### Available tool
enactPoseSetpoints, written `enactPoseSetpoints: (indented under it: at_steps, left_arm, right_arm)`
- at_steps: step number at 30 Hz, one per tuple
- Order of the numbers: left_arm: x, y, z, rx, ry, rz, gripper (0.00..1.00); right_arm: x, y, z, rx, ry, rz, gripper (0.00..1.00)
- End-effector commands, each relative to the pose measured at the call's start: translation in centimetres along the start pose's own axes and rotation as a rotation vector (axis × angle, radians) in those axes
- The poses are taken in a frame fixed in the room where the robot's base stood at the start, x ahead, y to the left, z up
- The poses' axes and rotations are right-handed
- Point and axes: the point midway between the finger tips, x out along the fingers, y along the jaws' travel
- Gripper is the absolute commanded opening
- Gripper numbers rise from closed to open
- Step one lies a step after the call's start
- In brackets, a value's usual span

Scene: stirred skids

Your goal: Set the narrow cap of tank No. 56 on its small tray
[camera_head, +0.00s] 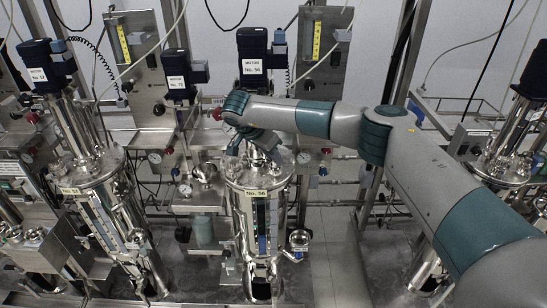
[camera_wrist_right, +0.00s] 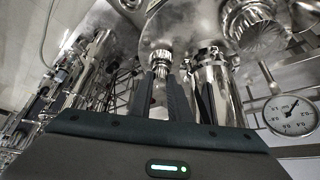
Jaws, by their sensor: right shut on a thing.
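Tank No. 56 (camera_head: 262,215) is a shiny steel vessel with a yellow number label, standing in the middle of the head view. My right gripper (camera_head: 250,150) is over its lid, its arm reaching in from the right. In the right wrist view, the dark fingers of my right gripper (camera_wrist_right: 161,85) are shut on a small ribbed metal cap (camera_wrist_right: 160,63), which looks like the narrow cap. In the head view the cap is hidden by the gripper. I cannot tell whether it still touches its port. My left gripper is out of view.
The motor labelled No. 56 (camera_head: 252,60) rises just behind my right gripper. Tank No. 57 (camera_head: 95,175) stands at left and another vessel (camera_head: 500,165) at right. A round gauge (camera_wrist_right: 291,115) and a steel cylinder (camera_wrist_right: 214,88) are close by in the wrist view.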

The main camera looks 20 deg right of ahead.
Motion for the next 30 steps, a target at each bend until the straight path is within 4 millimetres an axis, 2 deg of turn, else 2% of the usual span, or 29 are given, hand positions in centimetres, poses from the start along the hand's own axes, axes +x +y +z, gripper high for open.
enactPoseSetpoints:
  at_steps: [30]
  left_arm:
    - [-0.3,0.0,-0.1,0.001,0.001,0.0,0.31]
  right_arm:
    - [-1.2,0.0,-0.7,0.001,0.001,-0.001,0.0]
